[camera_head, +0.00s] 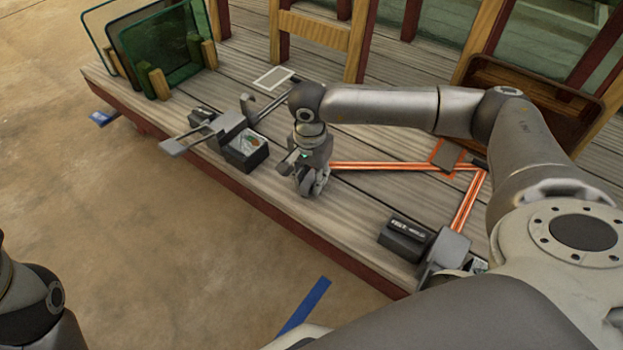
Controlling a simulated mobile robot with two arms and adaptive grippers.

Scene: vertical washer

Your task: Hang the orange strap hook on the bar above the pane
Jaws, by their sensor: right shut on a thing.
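The orange strap (395,166) lies along the wooden deck. It runs right from my right gripper, then bends toward the front near a small orange-edged grey piece (447,155). My right gripper (312,185) points down low over the deck and is shut at the strap's left end; its fingers and wrist hide the hook there. A greenish glass pane (545,35) stands behind wooden posts at the top right. I cannot make out the bar above it. My left gripper is out of view; only part of my left arm shows at the lower left.
A grey clamp device with a black box (245,152) stands left of my right gripper. Another black box (404,238) stands near the front edge. Glass sheets (160,50) stand in a rack at the back left. A brown framed panel (487,72) leans at the right.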

